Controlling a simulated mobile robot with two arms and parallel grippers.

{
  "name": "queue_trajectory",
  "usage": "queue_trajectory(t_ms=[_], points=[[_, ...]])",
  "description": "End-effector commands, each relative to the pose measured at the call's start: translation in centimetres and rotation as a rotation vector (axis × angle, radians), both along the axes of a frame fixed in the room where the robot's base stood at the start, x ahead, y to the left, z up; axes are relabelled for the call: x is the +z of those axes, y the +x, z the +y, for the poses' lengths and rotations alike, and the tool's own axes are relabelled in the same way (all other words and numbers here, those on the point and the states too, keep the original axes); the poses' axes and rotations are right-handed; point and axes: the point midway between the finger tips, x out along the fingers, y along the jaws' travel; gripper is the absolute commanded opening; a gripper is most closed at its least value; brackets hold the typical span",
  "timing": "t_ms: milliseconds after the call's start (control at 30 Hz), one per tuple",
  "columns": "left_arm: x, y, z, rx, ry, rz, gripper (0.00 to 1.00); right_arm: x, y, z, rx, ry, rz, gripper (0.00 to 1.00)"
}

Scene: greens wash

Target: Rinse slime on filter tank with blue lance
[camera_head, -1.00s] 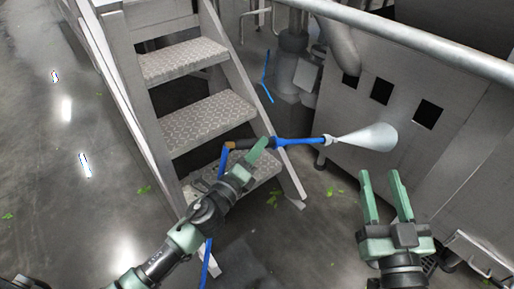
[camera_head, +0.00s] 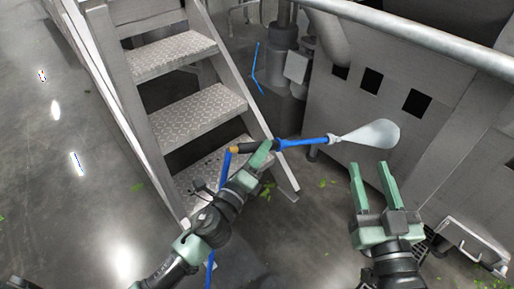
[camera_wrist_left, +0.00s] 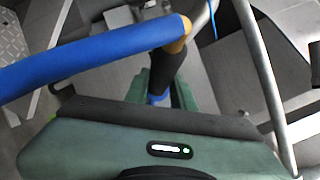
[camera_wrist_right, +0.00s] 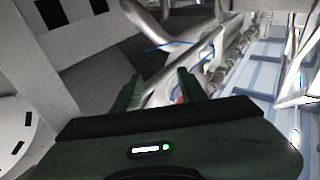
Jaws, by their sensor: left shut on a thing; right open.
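My left gripper (camera_head: 263,155) is shut on the dark grip of the blue lance (camera_head: 308,142). The lance points right, nearly level, and a pale spray cone (camera_head: 374,133) spreads from its tip in front of the grey machine side. A blue hose (camera_head: 225,166) hangs from the grip's rear end; the left wrist view shows it large (camera_wrist_left: 90,60), with the dark grip (camera_wrist_left: 163,72) between the fingers. My right gripper (camera_head: 372,185) is open and empty, below the spray. I cannot tell which body is the filter tank, and I make out no slime.
Metal steps (camera_head: 195,115) stand just left of my left gripper. A grey machine housing (camera_head: 375,110) with square dark openings fills the right, with a rail (camera_head: 420,38) above. A grey cylinder (camera_head: 282,45) stands behind. Green leaf scraps (camera_head: 266,189) lie on the floor.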

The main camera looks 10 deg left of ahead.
Motion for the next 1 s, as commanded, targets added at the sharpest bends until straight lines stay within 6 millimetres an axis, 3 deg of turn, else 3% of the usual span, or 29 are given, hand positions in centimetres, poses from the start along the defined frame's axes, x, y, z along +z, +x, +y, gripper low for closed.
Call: queue_trajectory(t_ms=[1000], points=[[0.0,-3.0,-4.2,0.0,-0.002,-0.001,0.0,1.2,-0.2,0.1,0.003,0.018,-0.066,0.42]])
